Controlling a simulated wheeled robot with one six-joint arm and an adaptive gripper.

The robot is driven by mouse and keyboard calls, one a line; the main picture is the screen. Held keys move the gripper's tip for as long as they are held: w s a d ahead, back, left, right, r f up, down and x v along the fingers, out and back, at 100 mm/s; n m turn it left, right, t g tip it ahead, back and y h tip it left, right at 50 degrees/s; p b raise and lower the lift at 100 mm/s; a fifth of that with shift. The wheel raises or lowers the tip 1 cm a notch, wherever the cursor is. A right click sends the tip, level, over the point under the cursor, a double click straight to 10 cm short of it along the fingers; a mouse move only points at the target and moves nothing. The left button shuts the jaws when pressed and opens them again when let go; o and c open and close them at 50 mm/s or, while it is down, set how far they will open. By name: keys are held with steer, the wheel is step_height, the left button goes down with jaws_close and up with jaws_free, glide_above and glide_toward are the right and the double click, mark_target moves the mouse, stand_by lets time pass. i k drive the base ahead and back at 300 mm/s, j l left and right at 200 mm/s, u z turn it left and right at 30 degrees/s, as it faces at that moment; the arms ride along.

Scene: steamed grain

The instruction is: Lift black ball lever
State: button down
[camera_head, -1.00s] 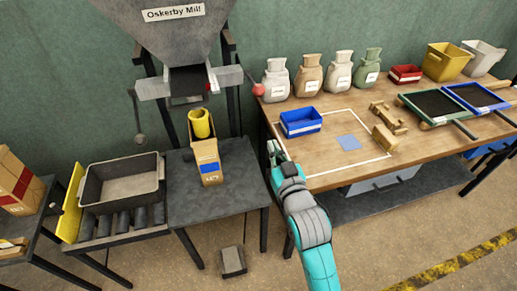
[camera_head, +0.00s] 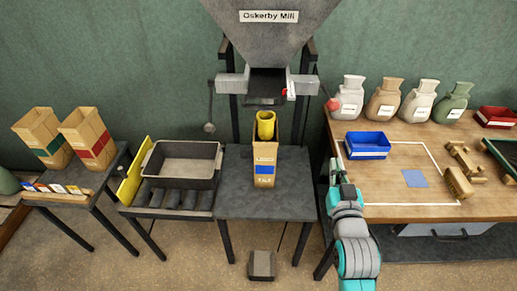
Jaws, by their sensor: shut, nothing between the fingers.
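The black ball lever (camera_head: 209,127) hangs on the left side of the mill, a thin rod pointing down with a dark ball at its lower end. The mill (camera_head: 272,55) is a grey hopper labelled "Oskerby Mill". My gripper (camera_head: 335,168) is low at the left edge of the wooden table, well to the right of the lever and apart from it. It is shut and empty. Its fingertips are small in this view.
A red ball (camera_head: 332,104) sticks out on the mill's right. Below the spout, a paper bag (camera_head: 265,172) with a yellow cylinder stands on a dark table (camera_head: 235,205). A grey bin (camera_head: 181,160) sits on rollers at left. A blue bin (camera_head: 367,145) is right of my gripper.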

mark_target(209, 128)
steer(key=i+j, duration=0.55)
steer(key=i, duration=0.3)
steer(key=j+u, duration=0.05)
